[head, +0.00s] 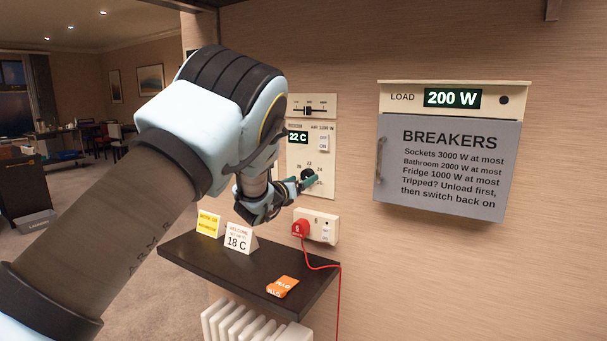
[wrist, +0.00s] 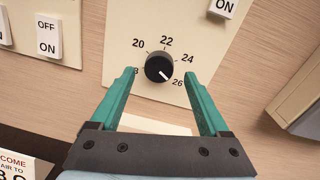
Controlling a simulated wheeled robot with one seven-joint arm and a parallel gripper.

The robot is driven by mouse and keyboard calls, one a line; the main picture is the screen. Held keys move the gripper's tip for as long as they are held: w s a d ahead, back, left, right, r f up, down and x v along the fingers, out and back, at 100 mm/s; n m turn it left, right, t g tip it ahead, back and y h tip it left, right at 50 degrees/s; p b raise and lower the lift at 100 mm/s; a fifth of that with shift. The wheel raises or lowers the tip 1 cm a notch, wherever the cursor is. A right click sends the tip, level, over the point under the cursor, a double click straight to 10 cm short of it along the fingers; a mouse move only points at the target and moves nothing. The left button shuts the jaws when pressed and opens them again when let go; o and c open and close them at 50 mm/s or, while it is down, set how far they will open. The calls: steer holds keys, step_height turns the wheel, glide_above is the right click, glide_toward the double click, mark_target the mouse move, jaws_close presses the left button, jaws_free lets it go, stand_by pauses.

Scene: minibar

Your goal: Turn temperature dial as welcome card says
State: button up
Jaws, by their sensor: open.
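The temperature dial (wrist: 158,66) is a dark round knob on a cream wall panel (head: 325,140), ringed by 20, 22, 24, 26 and a partly hidden number at lower left. Its white mark points lower right, close to 26. In the head view my gripper (head: 310,182) partly covers the panel's lower part.
A red plug (head: 300,229) with a red cord sits in a wall socket below the panel. The shelf (head: 215,262) bears a yellow card (head: 208,224) and an orange packet (head: 283,287). The grey breaker box (head: 448,165) juts out at right, its load display reading 200 W.

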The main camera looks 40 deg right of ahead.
steer(key=shift+x, duration=0.8)
steer(key=shift+c, duration=0.2)
jaws_close()
